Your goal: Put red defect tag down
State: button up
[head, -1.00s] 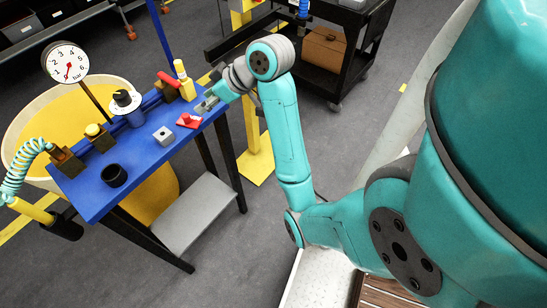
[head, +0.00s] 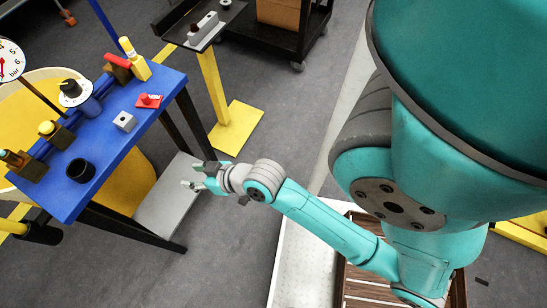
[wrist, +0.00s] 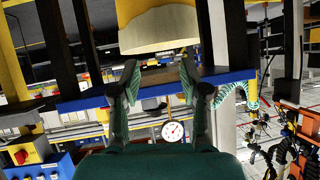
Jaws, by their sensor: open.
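The red defect tag (head: 149,101) lies on the blue bench top (head: 104,146), near its right edge, in the head view. It is a small red plate with a raised red knob. My gripper (head: 190,185) is off the bench, in front of its right side and over the grey lower shelf in the picture. In the wrist view my gripper (wrist: 158,82) shows two fingers spread apart with nothing between them. The tag cannot be made out in the wrist view.
A yellow post (head: 213,88) stands right of the bench. A black cart (head: 285,35) is behind. Open floor lies between bench and my base.

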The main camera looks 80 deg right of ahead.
jog(key=s+a+r+n+t, duration=0.1)
jog(key=s+a, duration=0.3)
jog(key=s, duration=0.7)
jog(key=s+a+r+n+t+y, duration=0.1)
jog(key=s+a+r, duration=0.2)
jog(key=s, duration=0.8)
jog(key=shift+s+a+r+n+t, duration=0.15)
jog(key=shift+a+r+n+t, duration=0.25)
jog(key=shift+r, duration=0.1)
